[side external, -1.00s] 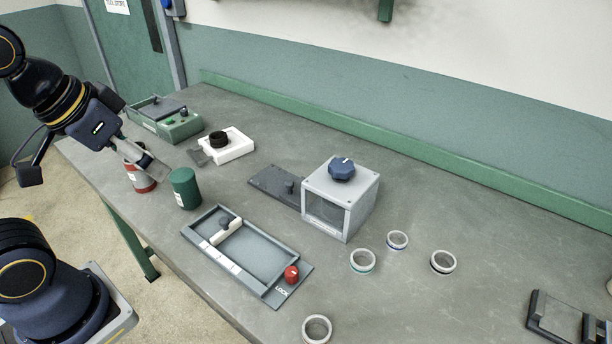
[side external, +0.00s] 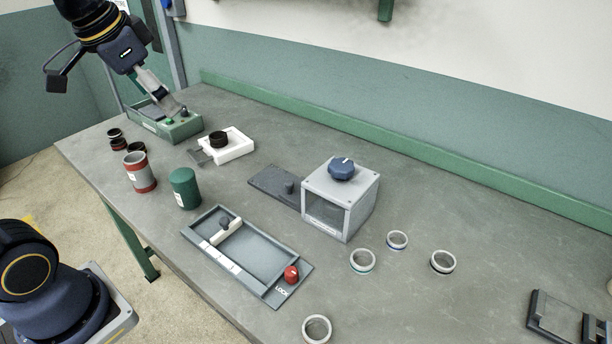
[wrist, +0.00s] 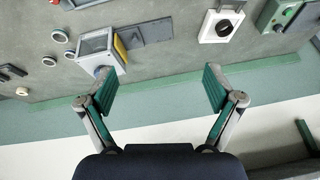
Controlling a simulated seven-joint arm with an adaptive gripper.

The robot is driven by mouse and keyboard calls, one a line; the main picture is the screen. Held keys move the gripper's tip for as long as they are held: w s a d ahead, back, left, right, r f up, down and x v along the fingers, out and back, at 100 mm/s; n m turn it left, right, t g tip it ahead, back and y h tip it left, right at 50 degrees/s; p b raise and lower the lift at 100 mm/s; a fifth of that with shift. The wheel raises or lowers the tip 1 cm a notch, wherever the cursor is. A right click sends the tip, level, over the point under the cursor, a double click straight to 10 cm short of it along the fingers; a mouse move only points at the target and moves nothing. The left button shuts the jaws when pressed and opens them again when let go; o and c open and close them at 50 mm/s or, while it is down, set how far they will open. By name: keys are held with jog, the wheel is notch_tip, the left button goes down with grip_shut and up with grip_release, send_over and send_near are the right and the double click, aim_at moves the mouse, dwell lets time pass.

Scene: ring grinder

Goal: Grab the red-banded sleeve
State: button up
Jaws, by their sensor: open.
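My gripper (side external: 180,112) is over the green control box, apart from these rings. In the wrist view my gripper (wrist: 158,88) is open, with nothing between its fingers.
A red-and-white canister (side external: 140,174) and green canister (side external: 185,188) stand near the front edge. The green control box (side external: 165,124), grey grinder box (side external: 341,198), grey tray (side external: 250,258) and several pale rings (side external: 362,261) occupy the table.

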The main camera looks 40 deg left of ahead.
jog(key=w+a+f+n+g, duration=0.2)
jog(key=w+a, duration=0.3)
jog(key=a, duration=0.5)
jog(key=n+g, duration=0.3)
jog(key=n, duration=0.1)
send_over(140, 173)
jog(key=a, duration=0.3)
notch_tip(140, 173, down, 12)
jog(key=shift+h, duration=0.4)
jog(key=f, duration=1)
jog(key=shift+w+d+f, duration=0.1)
jog(key=shift+w+d, duration=0.1)
jog(key=shift+d, duration=0.05)
jog(key=shift+w+a+f, duration=0.1)
jog(key=shift+w+f, duration=0.05)
jog(key=shift+f, duration=1.35)
jog(key=shift+w+a+f, duration=0.1)
jog(key=shift+f, duration=1.4)
jog(key=c, duration=1)
